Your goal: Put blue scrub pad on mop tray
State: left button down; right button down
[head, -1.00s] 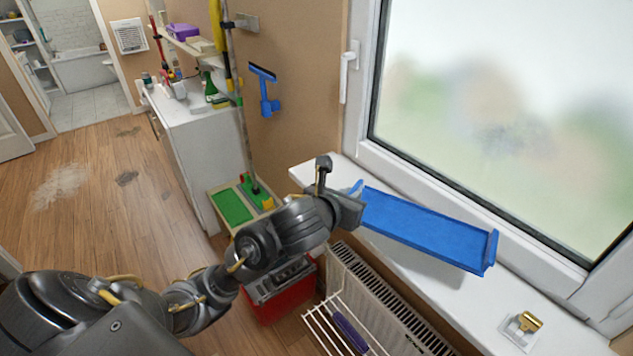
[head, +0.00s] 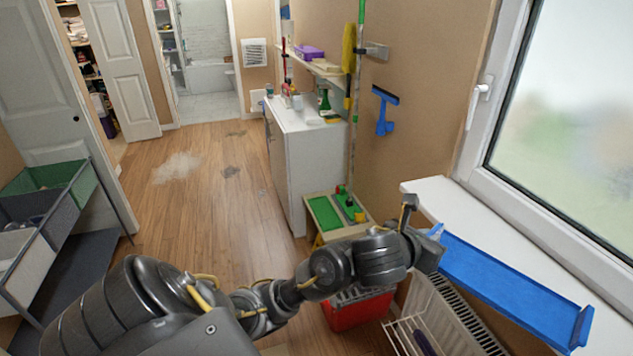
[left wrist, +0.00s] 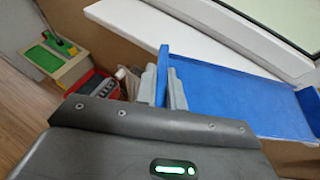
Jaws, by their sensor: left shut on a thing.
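A long, flat blue piece with upturned ends, like a shallow tray (head: 510,287), is in my left gripper (head: 437,236). I cannot tell if it is the blue scrub pad. In the left wrist view the two grey fingers (left wrist: 164,88) are shut on its upright blue end (left wrist: 162,76), and its flat part (left wrist: 235,92) reaches right. It is beside and partly over the window sill. A wooden tray (head: 338,237) with a green pad (head: 324,213) stands low at the foot of the mop pole, perhaps the mop tray. My right gripper is out of view.
The white window sill (head: 500,212) and radiator (head: 455,315) are at the right. A red crate (head: 350,314) and white wire rack (head: 405,335) are below my arm. A white cabinet (head: 300,165) stands behind the wooden tray. The wooden floor (head: 215,215) at left is open.

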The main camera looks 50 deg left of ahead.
aim_at(326, 212)
jog(key=u, duration=2.4)
jog(key=i, duration=3.5)
jog(key=z, duration=3.25)
